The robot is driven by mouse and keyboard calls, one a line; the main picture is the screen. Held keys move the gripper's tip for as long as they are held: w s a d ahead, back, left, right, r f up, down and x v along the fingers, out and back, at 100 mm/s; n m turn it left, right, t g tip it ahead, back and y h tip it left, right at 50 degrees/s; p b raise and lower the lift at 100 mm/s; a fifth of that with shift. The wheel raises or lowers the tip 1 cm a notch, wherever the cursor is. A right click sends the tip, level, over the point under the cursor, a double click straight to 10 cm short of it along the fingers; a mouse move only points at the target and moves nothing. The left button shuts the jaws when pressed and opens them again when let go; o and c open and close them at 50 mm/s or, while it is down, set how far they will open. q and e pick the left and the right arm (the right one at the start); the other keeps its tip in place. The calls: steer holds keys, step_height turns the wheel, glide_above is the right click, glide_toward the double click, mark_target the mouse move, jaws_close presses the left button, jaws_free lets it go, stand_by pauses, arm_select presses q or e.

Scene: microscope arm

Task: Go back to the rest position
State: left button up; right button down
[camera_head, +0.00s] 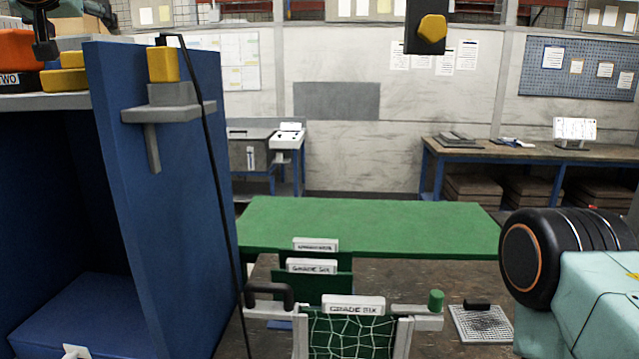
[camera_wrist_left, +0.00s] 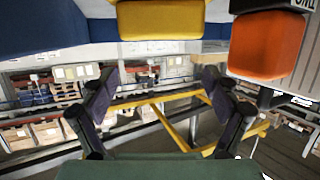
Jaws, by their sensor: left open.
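My left gripper (camera_head: 45,40) shows only in part at the top left of the head view, above the shelf top of a blue cabinet (camera_head: 155,190). In the left wrist view its two dark fingers (camera_wrist_left: 158,108) stand wide apart with nothing between them. An orange block (camera_head: 17,50) and yellow blocks (camera_head: 66,76) sit on the shelf below and beside the gripper. In the wrist view a yellow block (camera_wrist_left: 160,20) and an orange block (camera_wrist_left: 266,45) are at the top edge, apart from the fingers. My right gripper is out of view.
A yellow-topped grey bracket (camera_head: 165,100) and a black cable (camera_head: 212,150) are on the cabinet's side. A workbench (camera_head: 540,153) stands at the back right.

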arm_select(q)
steer(key=r, duration=0.4)
steer(key=shift+s+d+r+p, duration=0.15)
steer(key=shift+s+r+p, duration=0.15)
steer(key=shift+s+p, duration=0.1)
steer(key=shift+r, duration=0.2)
steer(key=shift+w+r, duration=0.15)
steer(key=shift+w, duration=0.2)
